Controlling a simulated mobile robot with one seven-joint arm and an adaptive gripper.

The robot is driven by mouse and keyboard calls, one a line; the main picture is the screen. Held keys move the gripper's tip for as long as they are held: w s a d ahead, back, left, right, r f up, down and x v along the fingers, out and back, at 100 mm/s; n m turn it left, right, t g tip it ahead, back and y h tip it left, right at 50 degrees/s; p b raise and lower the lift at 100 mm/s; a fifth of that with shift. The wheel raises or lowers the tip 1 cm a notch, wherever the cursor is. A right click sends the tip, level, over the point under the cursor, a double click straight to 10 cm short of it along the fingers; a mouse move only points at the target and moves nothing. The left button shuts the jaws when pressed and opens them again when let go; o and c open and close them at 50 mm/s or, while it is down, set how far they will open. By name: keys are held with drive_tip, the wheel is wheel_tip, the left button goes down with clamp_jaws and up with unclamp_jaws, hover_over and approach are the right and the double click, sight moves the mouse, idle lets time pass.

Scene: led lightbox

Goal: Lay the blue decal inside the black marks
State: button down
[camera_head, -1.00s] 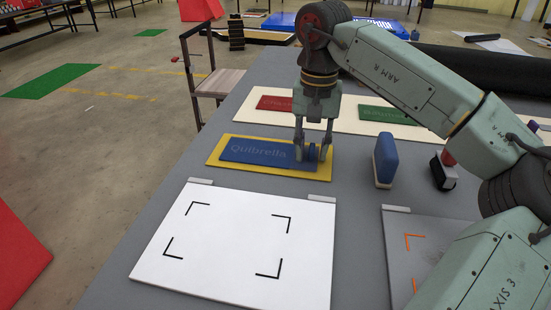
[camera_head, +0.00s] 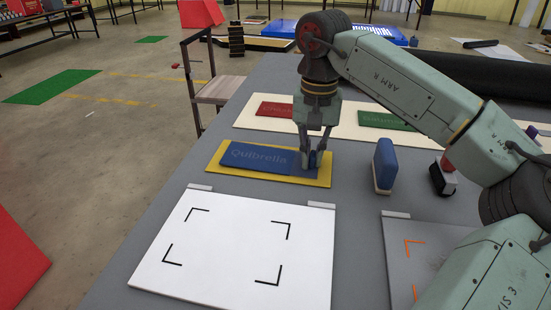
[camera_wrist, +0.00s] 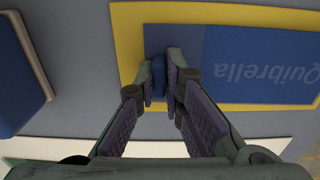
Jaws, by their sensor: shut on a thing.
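The blue decal (camera_head: 258,156), lettered "Quibrella", lies over a yellow backing (camera_head: 216,165) beyond the white board. It also shows in the wrist view (camera_wrist: 262,75), its lettering upside down, with a duller blue strip at the gripper's end. My gripper (camera_head: 313,162) points down at the decal's right end. Its fingers are shut on a small blue tab (camera_wrist: 158,78) there; their tips partly hide it. I cannot tell whether the decal is lifted. The black marks (camera_head: 272,276) are corner brackets on the white board (camera_head: 228,240), and the area between them is bare.
Red (camera_head: 274,109) and green (camera_head: 385,121) decals lie on a cream strip behind. A blue block with a pale base (camera_head: 385,165) stands right of my gripper, and a black-and-red tool (camera_head: 443,178) beyond it. A grey board with orange marks (camera_head: 420,250) lies at front right.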

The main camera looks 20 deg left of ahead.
drive_tip(key=shift+a+r+p, duration=0.1)
drive_tip(key=shift+r+p, duration=3.6)
drive_tip(key=shift+r, duration=0.35)
drive_tip(key=shift+a+f, duration=0.1)
